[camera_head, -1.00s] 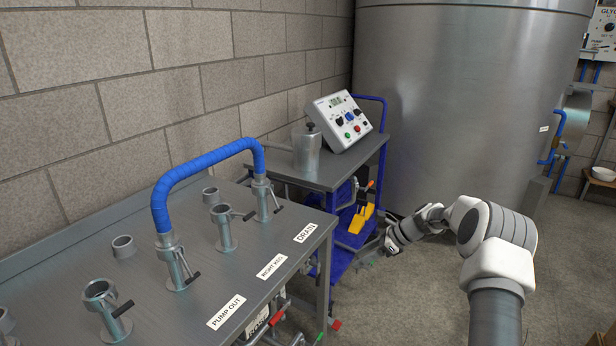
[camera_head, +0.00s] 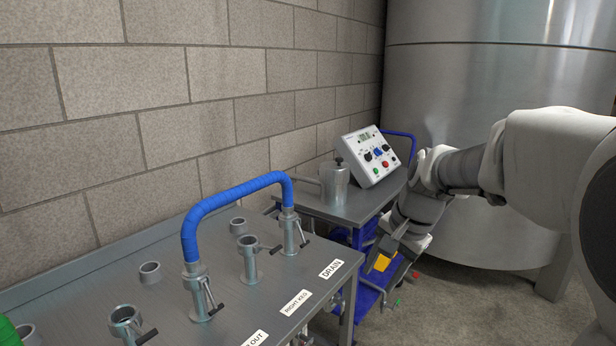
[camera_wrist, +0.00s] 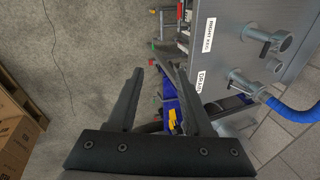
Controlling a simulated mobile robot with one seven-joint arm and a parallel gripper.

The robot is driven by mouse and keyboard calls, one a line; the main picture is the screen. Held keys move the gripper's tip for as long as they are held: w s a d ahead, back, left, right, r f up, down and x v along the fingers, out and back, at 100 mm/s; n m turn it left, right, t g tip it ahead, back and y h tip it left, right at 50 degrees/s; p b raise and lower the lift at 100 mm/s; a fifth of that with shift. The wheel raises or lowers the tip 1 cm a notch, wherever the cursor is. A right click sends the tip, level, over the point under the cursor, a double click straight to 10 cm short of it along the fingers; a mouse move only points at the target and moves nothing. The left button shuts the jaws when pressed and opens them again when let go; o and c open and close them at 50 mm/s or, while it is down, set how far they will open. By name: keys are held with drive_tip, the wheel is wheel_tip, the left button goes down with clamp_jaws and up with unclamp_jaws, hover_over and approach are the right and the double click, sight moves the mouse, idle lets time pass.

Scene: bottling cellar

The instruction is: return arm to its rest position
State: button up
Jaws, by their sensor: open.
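My gripper (camera_wrist: 158,92) hangs at the end of my arm, its two dark fingers spread apart with nothing between them in the wrist view. In the head view my gripper (camera_head: 388,268) points down in front of the blue cart (camera_head: 368,297), beside the right front of the steel bench. The arm reaches in from the right, bent at the elbow, and hides part of the cart and the tank behind. In the wrist view the bench (camera_wrist: 235,58) lies to the right of the fingers, with bare floor to the left.
The bench (camera_head: 160,318) carries several pipe stubs and a blue hose (camera_head: 235,196) joining two of them. A control box (camera_head: 372,155) and steel jug (camera_head: 334,184) stand on the cart. A large tank (camera_head: 450,90) is behind. Cardboard boxes (camera_wrist: 15,130) stand left in the wrist view.

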drive_tip(key=s+r+n+t+h, duration=0.25)
drive_tip(key=s+n, duration=0.65)
drive_tip(key=s, duration=1.3)
wheel_tip(320, 180, up, 15)
drive_tip(key=p, duration=1.5)
drive_tip(key=shift+d+p, duration=0.2)
drive_tip(key=shift+p, duration=0.15)
drive_tip(key=shift+w+f, duration=0.1)
drive_tip(key=shift+f, duration=0.05)
